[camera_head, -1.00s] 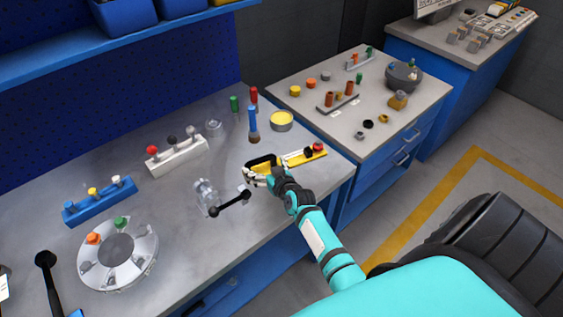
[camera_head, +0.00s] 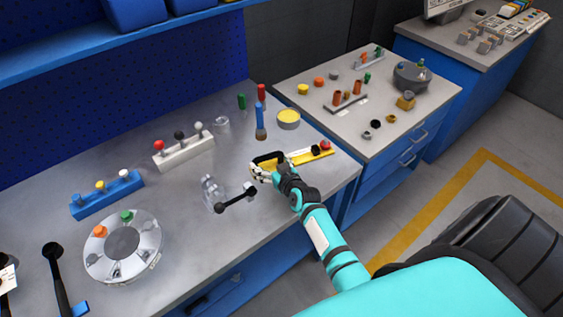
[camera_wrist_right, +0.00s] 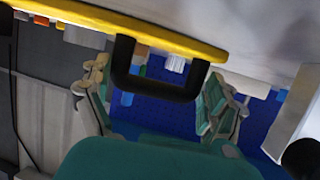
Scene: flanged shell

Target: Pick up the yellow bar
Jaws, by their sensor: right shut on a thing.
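The yellow bar (camera_head: 312,155) lies near the right end of the grey workbench, with a red knob and a black knob at its far end and a black loop handle (camera_head: 268,158) at its near end. My right gripper (camera_head: 262,170) is at that handle, shut on the bar by it. In the right wrist view the yellow bar (camera_wrist_right: 190,44) crosses the top, and its handle (camera_wrist_right: 160,88) hangs between my fingers (camera_wrist_right: 163,82). Finger contact is partly hidden there. I cannot tell whether the bar touches the bench. My left gripper is not in view.
A clear jar (camera_head: 212,192) and a black dumbbell-shaped part (camera_head: 236,199) lie close to the left of my right gripper. A yellow-topped tin (camera_head: 289,118) and a blue-handled brush (camera_head: 260,120) stand behind. A white knob rack (camera_head: 184,152) sits further left.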

